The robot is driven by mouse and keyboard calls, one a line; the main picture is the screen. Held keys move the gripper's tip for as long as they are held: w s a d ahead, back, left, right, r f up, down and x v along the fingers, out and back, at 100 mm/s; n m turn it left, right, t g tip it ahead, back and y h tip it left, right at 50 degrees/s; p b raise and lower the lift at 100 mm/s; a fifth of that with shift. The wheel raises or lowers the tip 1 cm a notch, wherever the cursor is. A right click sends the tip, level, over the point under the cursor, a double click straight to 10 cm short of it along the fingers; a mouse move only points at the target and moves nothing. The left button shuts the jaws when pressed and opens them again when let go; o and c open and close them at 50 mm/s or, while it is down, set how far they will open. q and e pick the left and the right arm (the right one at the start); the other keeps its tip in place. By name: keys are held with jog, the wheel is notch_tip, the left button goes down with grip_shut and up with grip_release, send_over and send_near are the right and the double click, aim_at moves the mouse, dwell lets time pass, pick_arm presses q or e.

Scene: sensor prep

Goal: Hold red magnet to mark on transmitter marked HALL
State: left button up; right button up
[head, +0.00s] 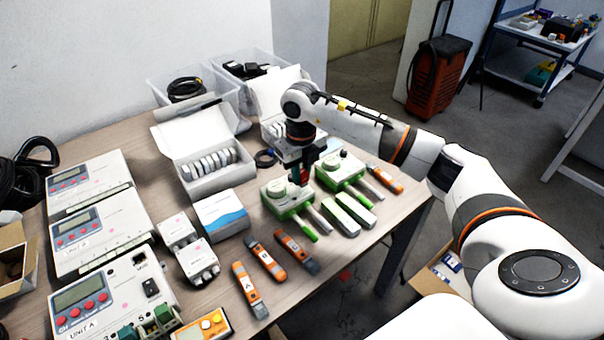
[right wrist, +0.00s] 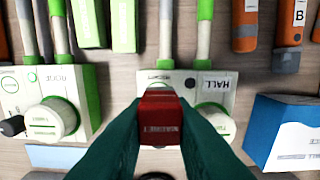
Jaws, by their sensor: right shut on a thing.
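My right gripper (head: 302,165) is shut on a red magnet (right wrist: 160,117), held between two dark green fingers in the right wrist view. The magnet also shows as a small red block in the head view (head: 304,178). The transmitter marked HALL (right wrist: 187,84) is white and green, with a round white knob and two probe leads; it also shows in the head view (head: 288,206). The magnet is over the transmitter's body, beside the HALL label and the knob. I cannot tell whether they touch. The mark itself is not clearly visible. My left gripper is not in view.
A second white and green transmitter (right wrist: 40,95) stands beside it. Green-and-white blocks (head: 344,212), orange-handled tools (head: 266,259) and a blue-and-white box (head: 221,214) lie close around. White meter units (head: 105,290) fill the left of the table.

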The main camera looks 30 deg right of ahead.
notch_tip(320, 180, up, 2)
jog(key=shift+d+p, duration=0.15)
jog(key=shift+p, duration=0.35)
notch_tip(320, 180, up, 2)
jog(key=shift+r+p, duration=0.1)
jog(key=shift+p, duration=0.7)
jog(key=shift+r+p, duration=0.3)
jog(key=shift+r, duration=0.1)
